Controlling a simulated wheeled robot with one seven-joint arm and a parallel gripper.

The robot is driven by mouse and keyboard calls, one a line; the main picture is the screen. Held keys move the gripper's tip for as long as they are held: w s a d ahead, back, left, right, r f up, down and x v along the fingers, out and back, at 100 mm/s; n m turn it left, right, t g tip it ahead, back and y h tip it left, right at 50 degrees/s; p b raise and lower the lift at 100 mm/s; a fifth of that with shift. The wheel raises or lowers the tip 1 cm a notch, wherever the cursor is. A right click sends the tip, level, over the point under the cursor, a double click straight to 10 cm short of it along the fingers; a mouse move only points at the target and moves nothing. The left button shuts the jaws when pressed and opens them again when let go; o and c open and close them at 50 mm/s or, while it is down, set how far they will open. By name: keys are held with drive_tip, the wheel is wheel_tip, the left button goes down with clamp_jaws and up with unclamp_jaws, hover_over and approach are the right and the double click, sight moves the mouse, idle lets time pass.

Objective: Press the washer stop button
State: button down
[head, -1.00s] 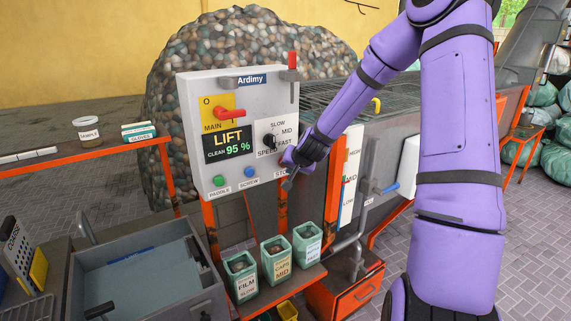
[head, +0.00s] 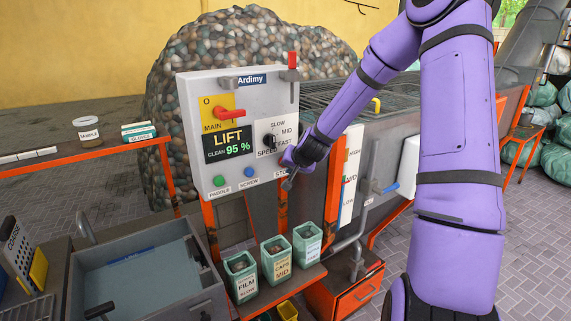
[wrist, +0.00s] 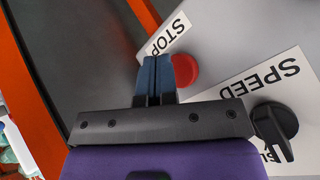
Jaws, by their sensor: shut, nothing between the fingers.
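The grey washer control panel (head: 190,130) stands left of my arm, with a display reading LIFT, CLEAN 95 %. The red stop button (wrist: 185,70) shows in the wrist view beside the STOP label (wrist: 168,38). In the head view my gripper hides the button, and only part of the label (head: 281,174) shows. My gripper (head: 288,186) is at the panel's lower right corner. In the wrist view its blue fingers (wrist: 157,60) are together and empty, just left of the button and partly overlapping its edge. I cannot tell whether they touch it.
The black speed knob (wrist: 276,128) is close to my gripper's right side in the wrist view. Green paddle (head: 219,181) and blue screw (head: 249,172) buttons sit left along the panel. A red main switch (head: 230,113) is above. Labelled bins (head: 276,262) stand below.

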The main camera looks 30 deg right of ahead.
drive_tip(key=shift+w, duration=0.1)
drive_tip(key=shift+w, duration=0.3)
drive_tip(key=shift+w, duration=0.5)
idle(0.8)
drive_tip(key=shift+s, duration=0.9)
drive_tip(key=shift+s, duration=0.1)
drive_tip(key=shift+s+d, duration=0.1)
drive_tip(key=shift+s, duration=2.35)
